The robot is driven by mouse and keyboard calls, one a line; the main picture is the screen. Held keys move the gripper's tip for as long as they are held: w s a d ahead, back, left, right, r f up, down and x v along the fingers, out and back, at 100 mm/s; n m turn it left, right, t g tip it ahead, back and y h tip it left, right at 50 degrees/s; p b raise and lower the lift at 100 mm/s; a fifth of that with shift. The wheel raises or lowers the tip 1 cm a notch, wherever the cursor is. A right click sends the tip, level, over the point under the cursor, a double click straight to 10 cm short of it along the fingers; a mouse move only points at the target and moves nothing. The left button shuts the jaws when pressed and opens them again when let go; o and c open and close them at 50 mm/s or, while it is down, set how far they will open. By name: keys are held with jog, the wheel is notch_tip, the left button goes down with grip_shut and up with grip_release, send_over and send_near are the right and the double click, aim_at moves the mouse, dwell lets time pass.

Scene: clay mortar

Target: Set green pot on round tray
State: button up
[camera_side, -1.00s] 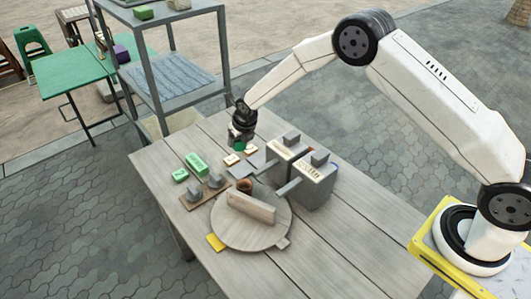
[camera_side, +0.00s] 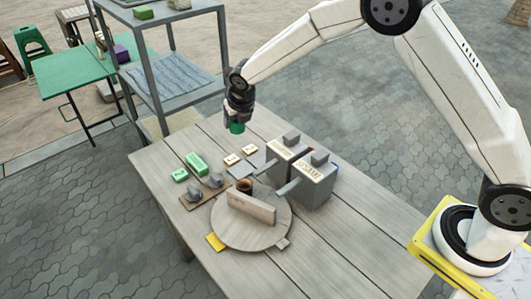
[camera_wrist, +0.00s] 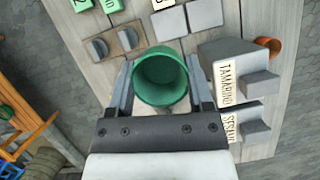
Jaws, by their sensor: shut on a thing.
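The green pot (camera_side: 237,128) is held upright between the jaws of my gripper (camera_side: 239,116), in the air above the back of the table. In the wrist view the green pot (camera_wrist: 161,78) shows its open top, with a finger on each side. The round tray (camera_side: 230,232) lies on the table, nearer the side camera than my gripper. A wooden board (camera_side: 251,207) stands on edge across it. A brown pot (camera_side: 245,186) is at the tray's back edge, partly hidden by the board. In the wrist view I cannot make out the tray.
Two grey boxes with handles (camera_side: 313,185) stand right of the tray. Two grey knobs on a brown base (camera_side: 206,189) and green blocks (camera_side: 196,163) are at the left. An orange pot (camera_wrist: 268,47) is beyond the boxes. A shelf rack (camera_side: 175,75) stands behind the table.

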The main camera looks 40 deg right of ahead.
jog(key=s+a+m+g+h, duration=0.25)
jog(key=s+m, duration=0.85)
jog(key=s, duration=0.6)
jog(key=s+a+m+g+h, duration=0.1)
jog(key=s+a+m+g, duration=0.25)
jog(key=s+m, duration=1)
jog(key=s+f+n, duration=0.3)
jog(key=f, duration=0.1)
jog(key=shift+s+d+f+g, duration=0.3)
jog(key=shift+s+f, duration=0.05)
jog(key=shift+f, duration=0.05)
jog(key=shift+n, duration=0.25)
jog(key=w+a+f, duration=0.1)
jog(key=w+f, duration=0.1)
jog(key=w, duration=0.2)
jog(key=w+a+f, duration=0.2)
jog(key=w+f, duration=0.1)
jog(key=w, duration=0.1)
jog(key=w+a+f, duration=0.1)
jog(key=w+f, duration=0.2)
jog(key=shift+w+a+f, duration=0.2)
jog(key=shift+w+a, duration=0.1)
jog(key=shift+w, duration=0.1)
jog(key=shift+w+a+f, duration=0.15)
jog(key=shift+w+f, duration=0.25)
jog(key=shift+f, duration=0.05)
